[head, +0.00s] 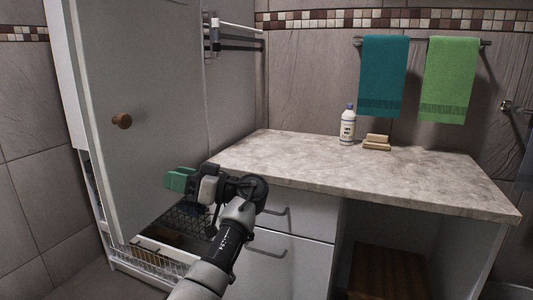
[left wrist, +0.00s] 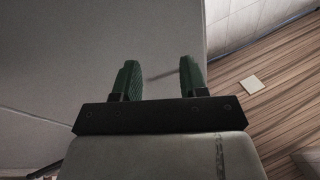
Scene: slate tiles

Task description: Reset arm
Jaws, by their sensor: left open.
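My left arm reaches up from the bottom of the head view, with its left gripper (head: 178,180) in front of the lower part of the open cabinet door (head: 155,110). The green fingers point left. In the left wrist view the two green fingers (left wrist: 158,80) stand apart with nothing held between them. A grey panel fills much of that view behind them. I cannot tell whether the fingers touch the door. My right gripper is in neither view.
The door has a round brown knob (head: 122,121). A wire basket (head: 160,262) shows low in the cabinet. The stone counter (head: 300,165) stands right of my arm, above drawers with dark handles (head: 268,252). A white bottle (head: 347,125) and soap bars (head: 376,143) sit at its back.

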